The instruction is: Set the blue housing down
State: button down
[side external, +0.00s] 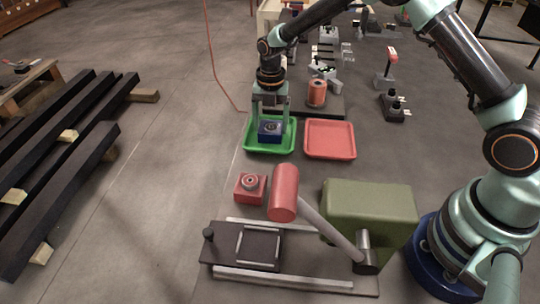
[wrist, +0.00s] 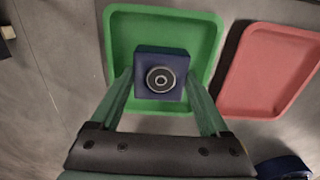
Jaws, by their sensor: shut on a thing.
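The blue housing (side external: 270,130) is a dark blue square block with a round metal ring on top. It also shows in the wrist view (wrist: 147,96). My gripper (side external: 270,122) points down and is shut on the housing, with one finger on each side of it. The housing is over the green tray (side external: 251,148), which also shows in the wrist view (wrist: 204,38). I cannot tell whether the housing touches the tray floor. The rest of the green tray looks empty.
An empty red tray (side external: 330,140) stands just right of the green one. A red housing (side external: 250,187) sits nearer the camera. A copper-coloured spool (side external: 317,93) stands behind the trays.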

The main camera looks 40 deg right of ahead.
jog(key=shift+w+f, duration=0.1)
grip_release()
